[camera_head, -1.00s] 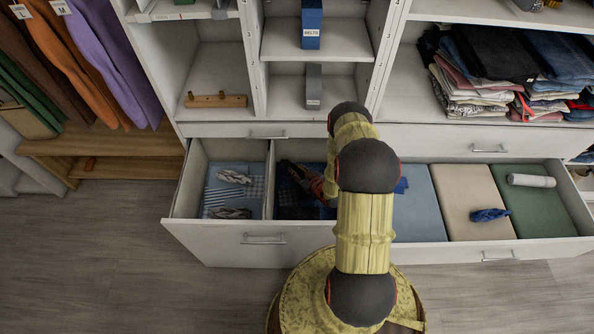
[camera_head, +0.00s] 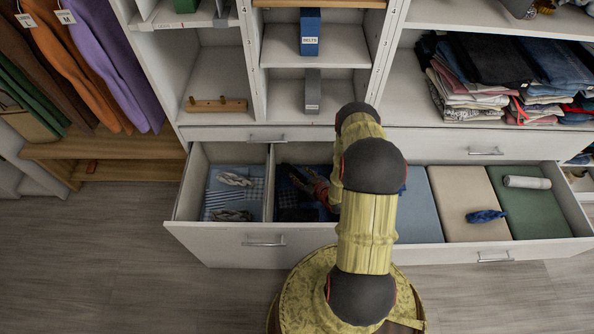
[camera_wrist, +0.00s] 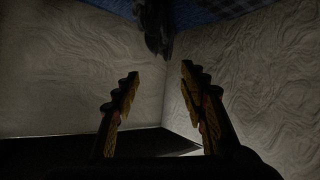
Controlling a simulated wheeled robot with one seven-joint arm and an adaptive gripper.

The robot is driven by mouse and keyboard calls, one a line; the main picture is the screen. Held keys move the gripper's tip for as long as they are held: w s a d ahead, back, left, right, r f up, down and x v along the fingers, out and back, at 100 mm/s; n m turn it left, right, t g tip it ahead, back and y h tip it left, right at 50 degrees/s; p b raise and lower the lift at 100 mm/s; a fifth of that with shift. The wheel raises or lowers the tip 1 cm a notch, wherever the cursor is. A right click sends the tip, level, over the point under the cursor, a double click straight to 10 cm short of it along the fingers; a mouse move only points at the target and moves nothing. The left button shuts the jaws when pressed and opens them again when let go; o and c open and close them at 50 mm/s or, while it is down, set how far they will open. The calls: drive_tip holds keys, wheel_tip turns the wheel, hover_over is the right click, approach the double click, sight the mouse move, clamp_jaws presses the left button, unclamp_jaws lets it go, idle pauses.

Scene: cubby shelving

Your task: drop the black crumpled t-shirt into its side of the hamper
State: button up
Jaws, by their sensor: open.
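My gripper (camera_head: 294,177) reaches down into the dark second compartment of an open drawer (camera_head: 205,238) in the head view. In the wrist view its two fingers (camera_wrist: 160,82) are spread apart with nothing between them. A dark, crumpled cloth-like thing (camera_wrist: 155,28) shows at the top of the wrist view, ahead of the fingers and apart from them. It may be the black t-shirt, but the dim light hides its shape. Blue patterned cloth (camera_wrist: 215,10) lies behind it. I cannot make out a hamper in either view.
Pale walls (camera_wrist: 70,75) flank the fingers closely. The left compartment holds folded blue cloths (camera_head: 222,195). To the right are blue, beige (camera_head: 465,200) and green sections, with a blue crumpled cloth (camera_head: 486,216) and a rolled white cloth (camera_head: 527,182). Shelves rise behind.

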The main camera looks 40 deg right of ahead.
drive_tip(key=p+v, duration=0.1)
drive_tip(key=v, duration=0.2)
drive_tip(key=shift+s+r, duration=0.15)
drive_tip(key=shift+s, duration=0.15)
idle(0.3)
